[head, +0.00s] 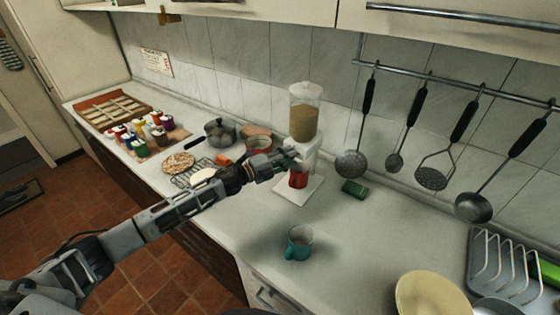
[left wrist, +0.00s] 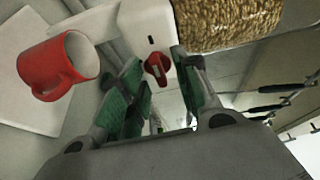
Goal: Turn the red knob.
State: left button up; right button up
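The red knob (left wrist: 157,66) is on the white body of a dispenser (left wrist: 148,25) in the left wrist view. In the head view, the dispenser (head: 304,112) has a clear hopper of grain, and my left gripper hides the knob. My left gripper (head: 286,160) reaches the dispenser's front from the left. In the left wrist view its two green-padded fingers (left wrist: 159,80) are apart, with the knob showing between their tips. I cannot tell whether either finger touches it. A red mug (head: 298,179) stands below on the dispenser's base; it also shows in the left wrist view (left wrist: 53,68). My right gripper is not visible.
A teal mug (head: 298,243) stands nearer on the counter, and a green sponge (head: 354,189) lies right of the dispenser. Pots (head: 221,132) and paint jars (head: 139,147) stand to the left. Utensils, including a skimmer (head: 350,163), hang at right. The counter's middle right is clear.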

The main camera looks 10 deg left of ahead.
pick_arm(q)
jog(key=v, duration=1.2)
dwell(0.7)
dwell(1.2)
